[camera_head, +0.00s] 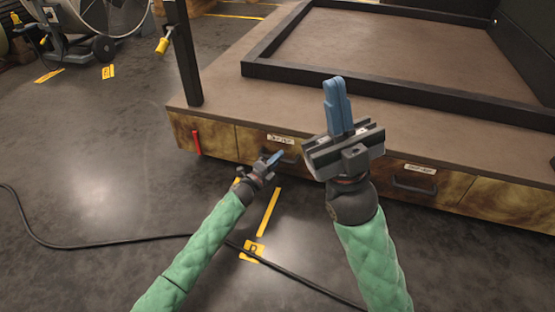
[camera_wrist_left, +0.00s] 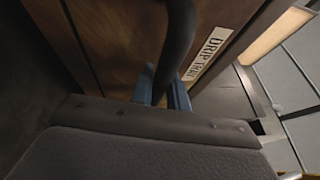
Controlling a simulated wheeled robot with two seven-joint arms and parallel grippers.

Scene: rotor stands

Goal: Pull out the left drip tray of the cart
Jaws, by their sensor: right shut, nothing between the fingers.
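The left drip tray (camera_head: 262,145) is a wood-grained drawer front in the side of the cart (camera_head: 218,113), with a white label on its upper edge. It looks flush with its neighbours. Its dark bar handle (camera_wrist_left: 180,30) shows close up in the left wrist view. My left gripper (camera_head: 274,158) is at this handle. Its blue fingers (camera_wrist_left: 162,90) stand on either side of the bar; whether they press on it is unclear. My right gripper (camera_head: 337,105) is shut and empty, fingers up, in front of the cart's top edge.
A second labelled drawer with a handle (camera_head: 414,184) is to the right. A red strip (camera_head: 196,142) hangs at the cart's left end, below a black post (camera_head: 184,55). A black cable (camera_head: 110,243) crosses the floor. The floor at left is mostly clear.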

